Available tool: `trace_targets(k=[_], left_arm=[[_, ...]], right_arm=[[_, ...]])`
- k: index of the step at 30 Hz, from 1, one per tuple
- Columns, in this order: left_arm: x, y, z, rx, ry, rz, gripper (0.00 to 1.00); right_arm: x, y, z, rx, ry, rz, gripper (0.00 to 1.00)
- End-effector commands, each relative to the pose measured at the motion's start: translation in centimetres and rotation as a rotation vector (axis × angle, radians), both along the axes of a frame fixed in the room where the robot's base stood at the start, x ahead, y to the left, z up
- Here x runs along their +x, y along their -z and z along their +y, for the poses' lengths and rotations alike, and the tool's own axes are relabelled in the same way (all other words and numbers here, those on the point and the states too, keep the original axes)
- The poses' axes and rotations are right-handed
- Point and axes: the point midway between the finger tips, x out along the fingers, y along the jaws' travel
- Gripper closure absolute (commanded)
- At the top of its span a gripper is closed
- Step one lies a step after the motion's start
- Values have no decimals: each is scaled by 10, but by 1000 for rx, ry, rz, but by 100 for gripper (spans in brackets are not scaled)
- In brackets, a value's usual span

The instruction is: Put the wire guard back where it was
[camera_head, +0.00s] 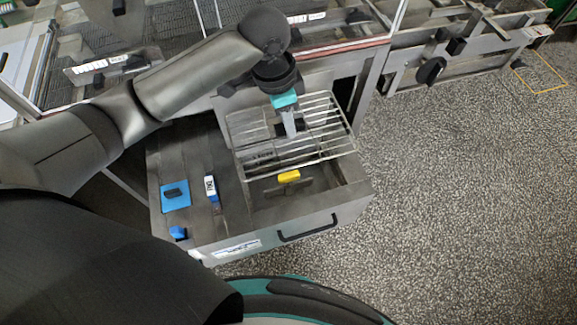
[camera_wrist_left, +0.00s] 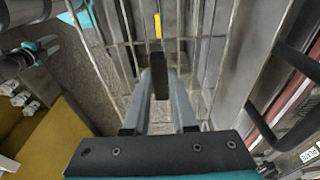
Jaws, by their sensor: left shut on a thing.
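The wire guard (camera_head: 325,124) is a silver grid of parallel bars. In the head view it is over the back of the open well in the grey cabinet (camera_head: 225,232); I cannot tell whether it touches the rim. My left gripper (camera_head: 290,130) comes down from above and is shut on the guard's dark grip block. In the left wrist view the fingers (camera_wrist_left: 158,90) close on this block (camera_wrist_left: 158,75), with bars (camera_wrist_left: 215,50) on both sides.
A yellow-handled tool (camera_head: 289,176) lies in the well below the guard's front edge. A blue pad with a black piece (camera_head: 175,194) and a blue-and-white labelled item (camera_head: 210,188) sit on the cabinet top to the left. The machine frame stands behind; speckled floor (camera_head: 460,190) is open at right.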

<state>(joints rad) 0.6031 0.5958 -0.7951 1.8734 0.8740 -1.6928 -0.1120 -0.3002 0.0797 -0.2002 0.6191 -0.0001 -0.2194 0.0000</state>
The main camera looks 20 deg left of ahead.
Motion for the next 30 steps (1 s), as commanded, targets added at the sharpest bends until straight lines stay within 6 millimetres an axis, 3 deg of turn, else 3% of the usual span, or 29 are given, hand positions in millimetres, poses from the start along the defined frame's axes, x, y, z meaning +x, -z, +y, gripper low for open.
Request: trace_targets(k=[3, 15, 23, 30], left_arm=[[-1, 37, 0, 0, -1, 4, 100], [0, 137, -1, -1, -1, 1, 100], [0, 157, -1, -1, 0, -1, 100], [0, 192, 0, 0, 0, 1, 100]], right_arm=[[0, 11, 0, 0, 0, 0, 50], [0, 38, 0, 0, 0, 0, 50], [1, 43, 0, 0, 0, 0, 50], [1, 55, 0, 0, 1, -1, 50]])
